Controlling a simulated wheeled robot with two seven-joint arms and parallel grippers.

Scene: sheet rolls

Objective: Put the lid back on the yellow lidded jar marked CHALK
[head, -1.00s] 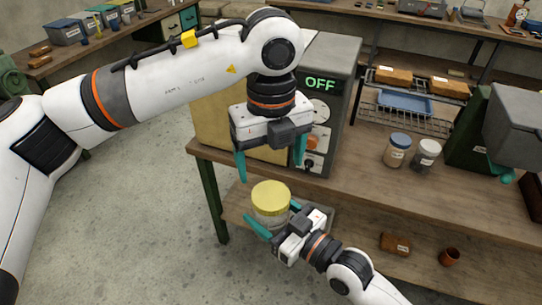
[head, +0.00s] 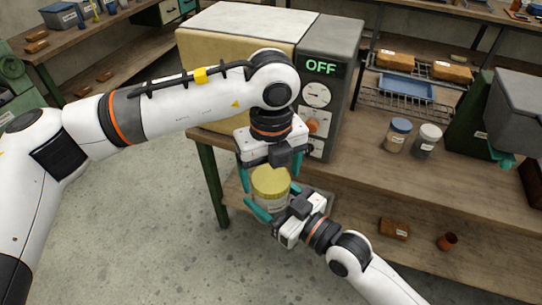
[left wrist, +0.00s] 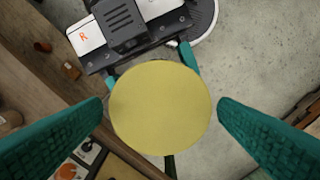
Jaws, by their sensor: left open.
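The jar (head: 271,205) has a pale body and a yellow lid (head: 270,181) on top. Its label is too small to read, and I cannot tell how tightly the lid sits. My right gripper (head: 277,203) is shut on the jar body from the lower right, holding it upright in front of the bench. My left gripper (head: 270,174) points down over the jar, open, with one finger on each side of the lid. In the left wrist view the round lid (left wrist: 160,108) lies between the open fingers, with gaps at both sides.
The wooden bench (head: 420,177) behind carries an oven-like box marked OFF (head: 320,67), a wire rack with a blue tray (head: 405,88) and two small jars, one blue-lidded (head: 398,134), one white-lidded (head: 427,140). Bare floor (head: 150,215) lies open at left.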

